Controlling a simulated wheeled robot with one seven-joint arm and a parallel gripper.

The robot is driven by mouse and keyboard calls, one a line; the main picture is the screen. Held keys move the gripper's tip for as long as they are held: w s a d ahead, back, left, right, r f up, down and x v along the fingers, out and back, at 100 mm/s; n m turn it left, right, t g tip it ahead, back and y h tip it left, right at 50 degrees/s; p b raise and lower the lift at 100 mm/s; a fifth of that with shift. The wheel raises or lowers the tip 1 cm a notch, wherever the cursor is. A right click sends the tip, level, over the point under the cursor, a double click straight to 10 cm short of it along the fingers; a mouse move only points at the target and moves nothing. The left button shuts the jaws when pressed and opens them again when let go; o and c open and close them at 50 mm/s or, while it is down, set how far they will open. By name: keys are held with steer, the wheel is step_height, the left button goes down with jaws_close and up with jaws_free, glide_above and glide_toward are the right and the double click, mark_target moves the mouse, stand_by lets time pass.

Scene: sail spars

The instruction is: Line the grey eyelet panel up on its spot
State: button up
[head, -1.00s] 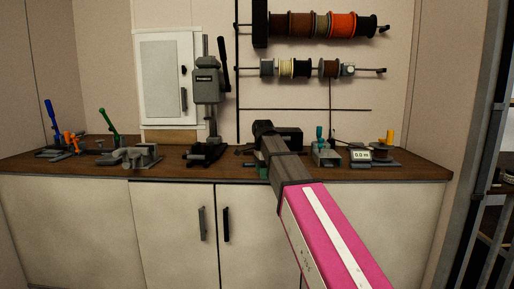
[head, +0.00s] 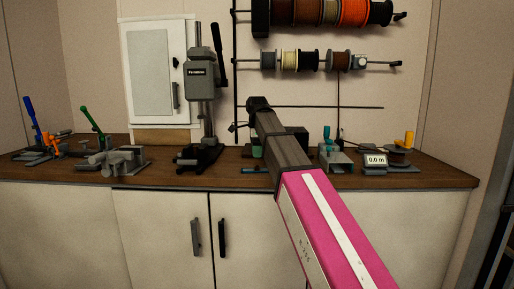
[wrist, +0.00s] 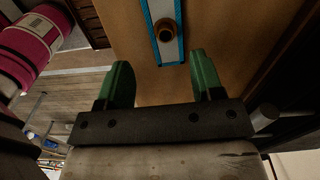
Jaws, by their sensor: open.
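My gripper (wrist: 163,82) is open in the wrist view, with its two green fingers apart and nothing between them. Just beyond the fingertips, a narrow grey strip (wrist: 164,11) with a blue border lies on a tan board (wrist: 220,45). A round brass-coloured eyelet or knob (wrist: 166,31) is on the strip. The strip runs out of the top of the picture, so I cannot tell whether the grey is the eyelet panel itself. In the head view my own arm hides most of the gripper and the strip.
A brown worktop (head: 230,179) on white cabinets holds a drill press (head: 201,100), grey clamps (head: 112,159) at left, and a small teal-handled press (head: 330,152) and a display reading 0.0 m (head: 375,160) at right. Spools (head: 318,60) hang on the wall rack above.

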mark_target(257, 169)
steer(key=shift+w+f, duration=0.1)
steer(key=shift+w, duration=0.3)
step_height(257, 169, down, 7)
steer(key=shift+s+r, duration=0.1)
steer(key=shift+r, duration=0.05)
steer(key=c, duration=0.6)
